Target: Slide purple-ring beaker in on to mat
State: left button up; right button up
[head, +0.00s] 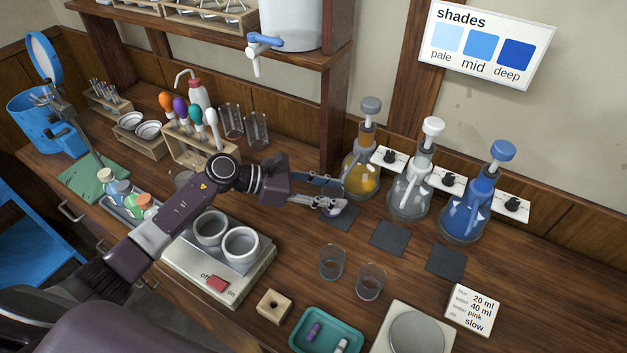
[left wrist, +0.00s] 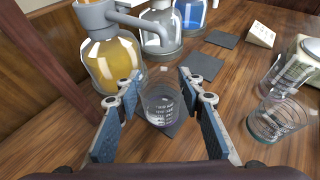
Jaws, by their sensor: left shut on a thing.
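My left gripper (head: 340,196) is shut on a clear glass beaker, in front of the amber flask (head: 361,172). In the left wrist view the beaker (left wrist: 163,104) stands upright between the fingertips (left wrist: 160,88), with white markings on its side. In the head view the fingers hide most of the beaker. I cannot tell whether the base is wholly on the mat. My right gripper is not in view.
Two more dark mats (head: 389,238) (head: 446,262) lie before the clear flask (head: 409,190) and blue flask (head: 468,207). Two empty beakers (head: 332,263) (head: 370,282) stand nearer the front. A hotplate (head: 253,281), teal tray (head: 352,318) and scale (head: 384,349) occupy the front.

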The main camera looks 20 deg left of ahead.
pick_arm(q)
jog(key=shift+w+d+r+p, duration=0.15)
jog(key=shift+d+p, duration=0.1)
jog(key=shift+d, duration=0.3)
jog(key=shift+w+d+p, duration=0.1)
jog(key=shift+d+p, duration=0.1)
jog(key=shift+d, duration=0.35)
jog(key=shift+f+b, duration=0.7)
jog(key=shift+b, duration=0.2)
jog(key=shift+f+b, duration=0.15)
jog(key=shift+b, duration=0.2)
jog(key=o, duration=1.2)
